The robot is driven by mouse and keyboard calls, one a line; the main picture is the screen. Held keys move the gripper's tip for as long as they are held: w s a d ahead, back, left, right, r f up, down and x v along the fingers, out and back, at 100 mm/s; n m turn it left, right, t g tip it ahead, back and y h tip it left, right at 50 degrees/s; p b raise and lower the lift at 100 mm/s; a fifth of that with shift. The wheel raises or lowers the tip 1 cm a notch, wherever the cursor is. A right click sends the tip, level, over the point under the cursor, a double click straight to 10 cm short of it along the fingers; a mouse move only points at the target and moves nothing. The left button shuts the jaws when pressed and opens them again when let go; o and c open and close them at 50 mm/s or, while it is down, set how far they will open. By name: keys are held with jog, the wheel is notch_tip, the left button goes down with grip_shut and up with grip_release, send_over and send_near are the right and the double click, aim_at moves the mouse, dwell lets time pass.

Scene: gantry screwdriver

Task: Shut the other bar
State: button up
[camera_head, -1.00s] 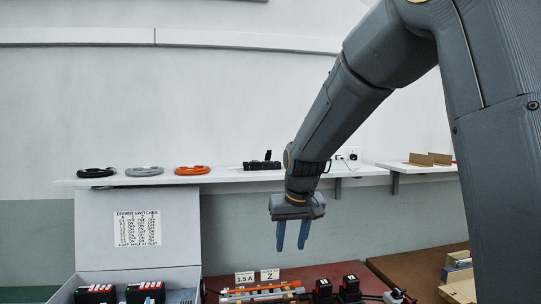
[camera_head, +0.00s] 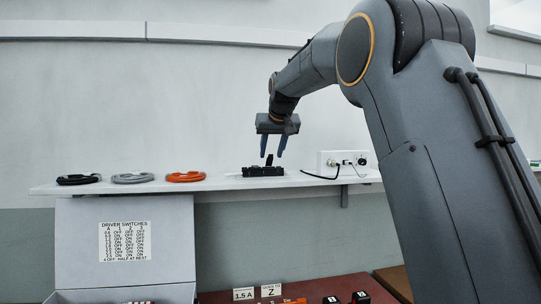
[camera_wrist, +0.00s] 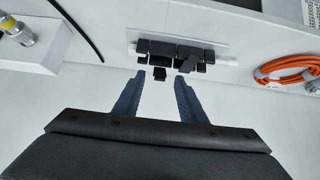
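A black block (camera_head: 263,172) with several small segments sits on the wall shelf, near its middle. One narrow black bar (camera_head: 269,159) stands upright from the block. My gripper (camera_head: 272,155) is above the block, pointing down, with its two blue-grey fingers apart and nothing held. In the wrist view the block (camera_wrist: 178,50) lies just beyond the open fingertips (camera_wrist: 160,76). A short black piece (camera_wrist: 160,71) projects toward the gap between the tips there. I cannot tell whether a finger touches it.
A white socket box (camera_head: 343,162) with a black cable stands right of the block. Orange (camera_head: 186,176), grey (camera_head: 133,178) and black (camera_head: 78,179) cable coils lie to the left on the shelf (camera_head: 225,183). A grey box with a switch chart (camera_head: 125,241) stands below.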

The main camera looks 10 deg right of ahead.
aim_at(271, 156)
jog(key=shift+p+x, duration=0.3)
jog(key=shift+x, duration=1.15)
jog(key=shift+c, duration=0.5)
grip_shut()
jog(key=shift+f+b, duration=0.1)
jog(key=shift+b, duration=0.25)
